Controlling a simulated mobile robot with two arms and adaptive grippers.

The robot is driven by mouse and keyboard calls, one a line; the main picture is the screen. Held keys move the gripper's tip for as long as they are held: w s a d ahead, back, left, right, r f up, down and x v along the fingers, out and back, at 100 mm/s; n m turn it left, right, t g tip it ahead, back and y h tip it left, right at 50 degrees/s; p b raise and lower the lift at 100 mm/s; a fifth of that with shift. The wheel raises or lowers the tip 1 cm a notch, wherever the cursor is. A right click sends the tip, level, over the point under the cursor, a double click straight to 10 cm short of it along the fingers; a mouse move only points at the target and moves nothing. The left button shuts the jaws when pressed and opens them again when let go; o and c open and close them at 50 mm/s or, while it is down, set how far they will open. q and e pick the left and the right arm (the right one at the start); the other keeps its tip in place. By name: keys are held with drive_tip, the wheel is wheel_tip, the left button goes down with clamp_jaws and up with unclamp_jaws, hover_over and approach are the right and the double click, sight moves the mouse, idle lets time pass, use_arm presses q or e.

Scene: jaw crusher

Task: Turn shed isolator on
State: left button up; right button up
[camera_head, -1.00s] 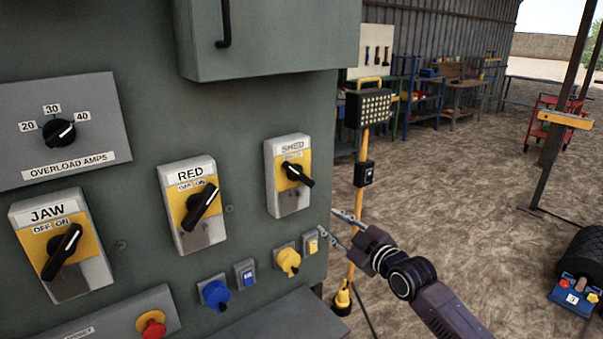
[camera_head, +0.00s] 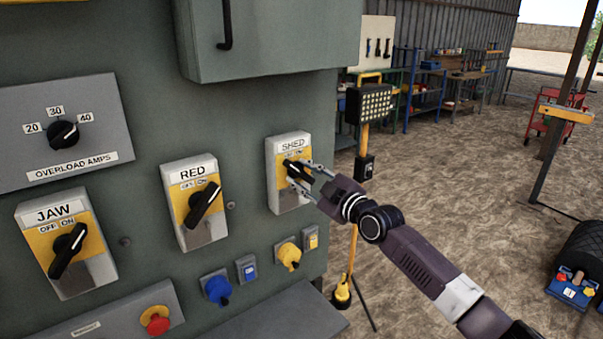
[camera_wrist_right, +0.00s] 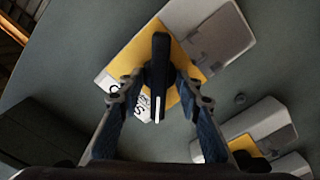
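The shed isolator (camera_head: 288,196) is a grey and yellow box labelled SHED at the right of the green panel. Its black knob (camera_head: 297,172) slants from upper left to lower right, its upper end towards the OFF label. My right gripper (camera_head: 306,177) is at this knob, one finger on each side. In the right wrist view the knob (camera_wrist_right: 158,75) stands between the two fingers (camera_wrist_right: 158,82), with narrow gaps showing; contact is not clear. My left gripper is not in view.
The RED isolator (camera_head: 195,205) and JAW isolator (camera_head: 68,245) are to the left, knobs slanting up right. Below are a yellow plug (camera_head: 288,255), a blue plug (camera_head: 216,289) and a red button (camera_head: 155,320). A grey cabinet (camera_head: 275,40) juts out above. A lamp stand (camera_head: 368,105) is behind.

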drive_tip(key=shift+w, duration=0.25)
drive_tip(key=shift+c, duration=0.4)
clamp_jaws()
